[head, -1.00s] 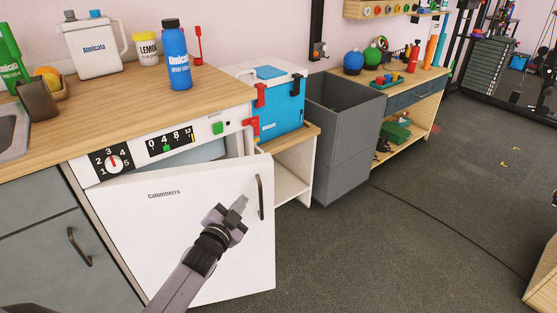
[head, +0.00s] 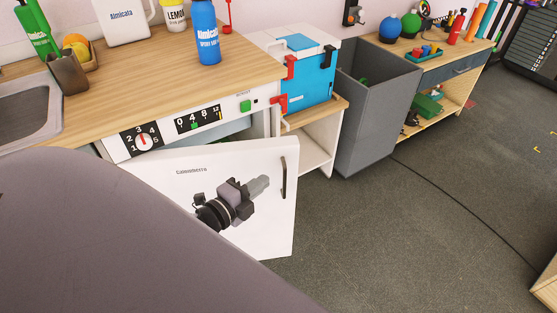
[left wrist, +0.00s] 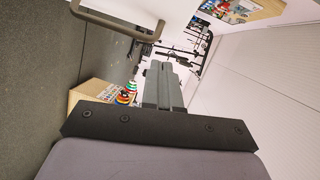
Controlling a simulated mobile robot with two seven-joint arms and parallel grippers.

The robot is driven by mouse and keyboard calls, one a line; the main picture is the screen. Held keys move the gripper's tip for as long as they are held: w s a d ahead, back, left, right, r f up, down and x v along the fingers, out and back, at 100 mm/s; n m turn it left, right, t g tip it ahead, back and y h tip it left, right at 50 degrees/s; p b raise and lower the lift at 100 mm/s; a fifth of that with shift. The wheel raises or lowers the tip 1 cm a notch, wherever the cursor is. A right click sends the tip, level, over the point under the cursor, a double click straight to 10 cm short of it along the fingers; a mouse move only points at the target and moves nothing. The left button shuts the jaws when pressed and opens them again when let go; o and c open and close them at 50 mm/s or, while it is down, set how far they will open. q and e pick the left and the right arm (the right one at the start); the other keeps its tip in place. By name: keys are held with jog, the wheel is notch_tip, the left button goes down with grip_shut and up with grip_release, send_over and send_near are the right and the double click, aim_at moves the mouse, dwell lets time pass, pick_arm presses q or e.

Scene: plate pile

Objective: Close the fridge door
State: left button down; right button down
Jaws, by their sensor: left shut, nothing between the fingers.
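The white fridge door (head: 215,165) stands ajar under the counter in the head view, with a dark gap along its top edge. Its dark vertical handle (head: 284,178) is near the door's right edge. My left gripper (head: 262,185) is shut and empty, in front of the door's outer face and left of the handle. I cannot tell whether it touches the door. In the left wrist view the shut fingers (left wrist: 165,85) point away from the camera, with the door's white face (left wrist: 265,85) at right and the handle (left wrist: 120,22) at upper left. My right gripper is not in view.
A wooden counter (head: 150,75) above the door holds a blue bottle (head: 207,35) and a sink (head: 25,105). To the right stand a blue cooler box (head: 308,75) on a low shelf and a grey bin (head: 375,115). Dark floor (head: 410,230) is clear at right.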

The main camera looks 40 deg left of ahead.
aim_at(281, 159)
pick_arm(q)
jog(key=w, duration=0.3)
jog(key=w+a+f, duration=0.1)
jog(key=w, duration=0.2)
jog(key=w+f, duration=0.1)
jog(key=w, duration=0.3)
jog(key=shift+a, duration=0.35)
jog(key=shift+a+r, duration=0.1)
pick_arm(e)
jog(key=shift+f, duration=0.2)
pick_arm(q)
jog(key=shift+b, duration=0.3)
